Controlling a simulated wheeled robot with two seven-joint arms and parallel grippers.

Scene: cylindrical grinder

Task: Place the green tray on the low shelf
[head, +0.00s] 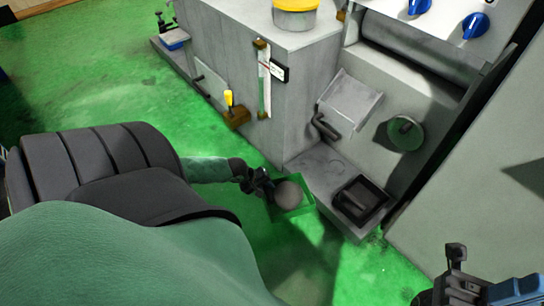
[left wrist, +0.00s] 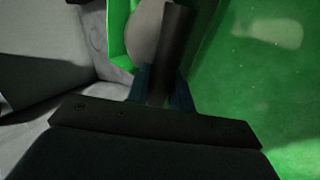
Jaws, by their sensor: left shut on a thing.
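The green tray (head: 304,206) is in the middle of the head view, beside the low grey shelf (head: 318,165) at the machine's foot. A round grey thing (head: 288,194) lies in it. My left gripper (head: 262,187) is shut on the tray at its left side. In the left wrist view the tray's green wall (left wrist: 117,38) and the round grey thing (left wrist: 146,32) show beyond the dark finger. The tray looks close to the shelf's front edge; I cannot tell whether they touch. My right gripper (head: 452,284) is partly in view at the bottom right; its jaw opening is unclear.
A black open box (head: 361,203) stands on the right end of the low shelf. A crank handle (head: 325,127) and a green round part (head: 404,133) are above the shelf. A yellow-handled tool (head: 229,98) is on the machine's front. The shelf's left part is bare.

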